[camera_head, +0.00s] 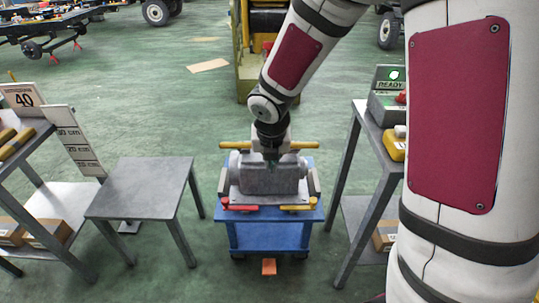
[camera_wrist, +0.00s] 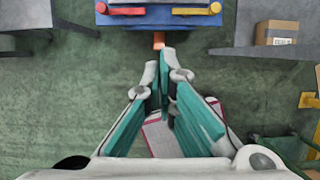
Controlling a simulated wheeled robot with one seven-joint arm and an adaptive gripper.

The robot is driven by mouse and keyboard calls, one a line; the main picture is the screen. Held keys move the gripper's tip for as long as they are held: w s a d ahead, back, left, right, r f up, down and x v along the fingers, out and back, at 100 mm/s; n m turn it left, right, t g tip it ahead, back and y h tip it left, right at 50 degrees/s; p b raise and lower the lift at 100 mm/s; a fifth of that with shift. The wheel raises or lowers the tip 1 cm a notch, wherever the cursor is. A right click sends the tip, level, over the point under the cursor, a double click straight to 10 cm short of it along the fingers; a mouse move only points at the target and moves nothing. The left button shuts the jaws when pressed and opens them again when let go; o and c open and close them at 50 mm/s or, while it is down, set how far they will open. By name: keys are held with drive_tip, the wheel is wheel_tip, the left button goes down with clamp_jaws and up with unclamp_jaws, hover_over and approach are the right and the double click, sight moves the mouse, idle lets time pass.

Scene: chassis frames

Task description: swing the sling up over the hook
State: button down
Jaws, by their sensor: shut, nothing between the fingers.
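I cannot make out a sling or a hook in either view. My gripper (camera_head: 272,160) points down in front of or over a grey ribbed block (camera_head: 270,180) on a blue cart (camera_head: 268,236); the head view does not settle its height. In the wrist view, the green fingers of my gripper (camera_wrist: 160,68) are together at their pale tips, with nothing between them. The blue cart's front edge (camera_wrist: 158,20) shows beyond the tips. The arm hides part of the block's back side.
Yellow bars (camera_head: 234,145) stick out behind the block; red (camera_head: 240,207) and yellow (camera_head: 298,207) handles sit in front. A grey table (camera_head: 145,187) stands left of the cart, a shelf rack (camera_head: 376,130) right. Green floor is open between them. A yellow-green machine (camera_head: 250,72) stands behind.

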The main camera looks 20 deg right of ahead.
drive_tip(key=shift+w+d+f, duration=0.1)
drive_tip(key=shift+w+d, duration=0.1)
drive_tip(key=shift+w, duration=0.45)
drive_tip(key=shift+w+d, duration=0.25)
drive_tip(key=shift+w, duration=0.4)
drive_tip(key=shift+w+d+f, duration=0.1)
drive_tip(key=shift+w+d, duration=0.1)
drive_tip(key=shift+w, duration=0.45)
drive_tip(key=shift+p, duration=0.3)
